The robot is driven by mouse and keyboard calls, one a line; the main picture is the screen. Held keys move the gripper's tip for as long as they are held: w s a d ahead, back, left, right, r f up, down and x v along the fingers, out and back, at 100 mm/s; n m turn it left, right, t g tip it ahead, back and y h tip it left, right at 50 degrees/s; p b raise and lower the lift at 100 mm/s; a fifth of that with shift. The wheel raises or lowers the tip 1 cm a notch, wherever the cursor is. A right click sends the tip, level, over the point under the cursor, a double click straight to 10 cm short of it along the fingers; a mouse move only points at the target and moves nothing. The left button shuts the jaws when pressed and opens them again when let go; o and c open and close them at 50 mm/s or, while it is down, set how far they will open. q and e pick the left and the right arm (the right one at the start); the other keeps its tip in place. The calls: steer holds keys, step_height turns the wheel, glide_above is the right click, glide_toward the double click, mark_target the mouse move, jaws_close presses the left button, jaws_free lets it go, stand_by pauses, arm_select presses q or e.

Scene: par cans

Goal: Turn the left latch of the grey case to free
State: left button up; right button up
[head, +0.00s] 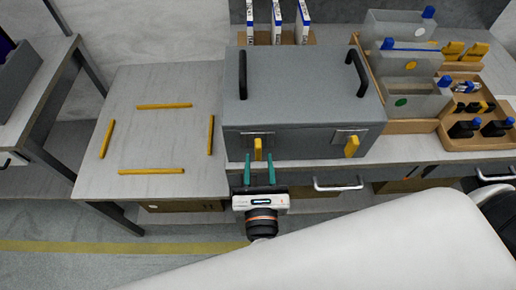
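The grey case (300,90) stands on the worktop, with two dark handles on its top. On its front, the left latch (258,148) is a yellow tab that looks roughly upright below a pale plate. The right latch (352,147) is a similar yellow tab, leaning slightly. My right gripper (260,160) is in front of the case, below the left latch. Its two teal fingers are apart, their tips on either side of the latch's lower end; I cannot tell whether they touch it. Nothing shows held. My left gripper is not in view.
Yellow strips (164,106) mark out a bare area on the worktop left of the case. White-and-blue boxes (278,22) stand behind it. Translucent bins (400,62) and a wooden tray (490,142) with bottles are to the right. A drawer handle (338,185) sticks out below the worktop.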

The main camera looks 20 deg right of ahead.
steer(key=shift+p+x, duration=0.3)
steer(key=shift+x, duration=1.15)
steer(key=shift+c, duration=0.4)
jaws_close()
